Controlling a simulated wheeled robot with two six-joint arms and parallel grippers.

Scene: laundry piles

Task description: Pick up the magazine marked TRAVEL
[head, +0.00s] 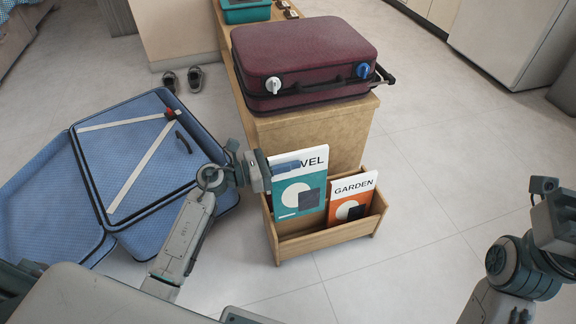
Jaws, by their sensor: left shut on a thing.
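The TRAVEL magazine (299,192) is teal with a white top band and stands upright in the left part of a wooden rack (325,238). The first letters of its title are hidden behind my gripper. My left gripper (284,167) is shut on the upper left part of the magazine.
A maroon suitcase (300,50) lies on a wooden bench (330,133) behind the rack. An open blue suitcase (140,165) lies on the floor at left. Dark shoes (195,78) stand farther back. The floor (430,190) right of the rack is clear.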

